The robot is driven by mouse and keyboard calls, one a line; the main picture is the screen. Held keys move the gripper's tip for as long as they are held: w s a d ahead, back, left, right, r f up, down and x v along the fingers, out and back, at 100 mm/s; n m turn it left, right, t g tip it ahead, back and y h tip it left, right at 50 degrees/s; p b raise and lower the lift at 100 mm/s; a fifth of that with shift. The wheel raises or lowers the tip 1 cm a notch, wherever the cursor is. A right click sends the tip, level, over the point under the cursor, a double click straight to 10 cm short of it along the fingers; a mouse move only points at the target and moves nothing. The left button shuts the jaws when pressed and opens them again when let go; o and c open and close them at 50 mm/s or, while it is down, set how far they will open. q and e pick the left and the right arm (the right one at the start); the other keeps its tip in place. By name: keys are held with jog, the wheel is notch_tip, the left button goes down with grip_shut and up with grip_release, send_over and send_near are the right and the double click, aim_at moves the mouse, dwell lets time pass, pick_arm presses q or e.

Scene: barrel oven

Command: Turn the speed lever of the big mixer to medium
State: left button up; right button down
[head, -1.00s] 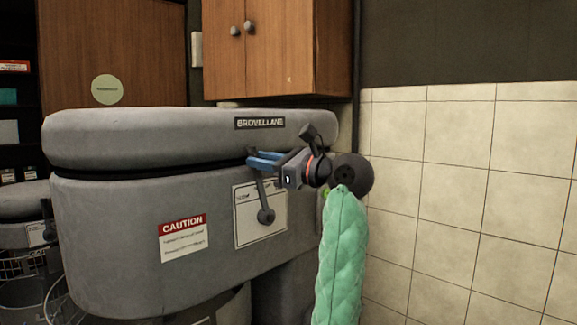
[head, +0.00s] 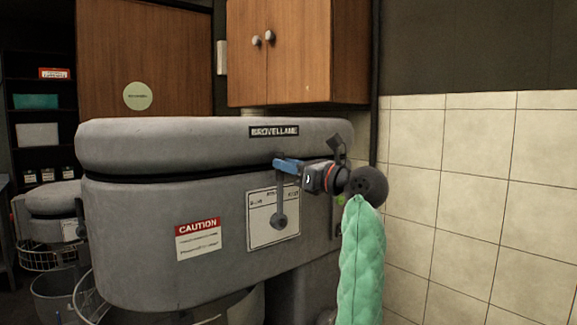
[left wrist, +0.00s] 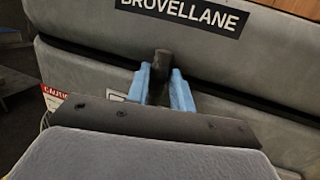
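The big mixer (head: 150,235) is a large grey machine with a "BROVELLANE" badge, also in the left wrist view (left wrist: 90,35). Its speed lever (head: 281,204) is dark, with a round hub at its lower end over a white label plate (head: 260,228). The lever stands nearly upright; the plate's words are too small to read surely. My left gripper (head: 284,164) has its blue fingers at the lever's upper end. In the left wrist view, the fingers (left wrist: 163,90) close in on both sides of the lever's dark end (left wrist: 162,62). My right gripper is out of view.
A wooden wall cabinet (head: 290,50) hangs above the mixer's right end. A tiled wall (head: 480,200) stands close on the right. A smaller grey mixer (head: 52,200) and dark shelves (head: 38,105) are at the left.

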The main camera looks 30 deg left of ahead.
pick_arm(q)
jog(key=shift+o, duration=0.5)
jog(key=d+f+b, duration=0.1)
jog(key=d, duration=0.6)
jog(key=shift+s+d, duration=0.35)
jog(key=shift+d, duration=0.05)
jog(key=shift+f, duration=0.1)
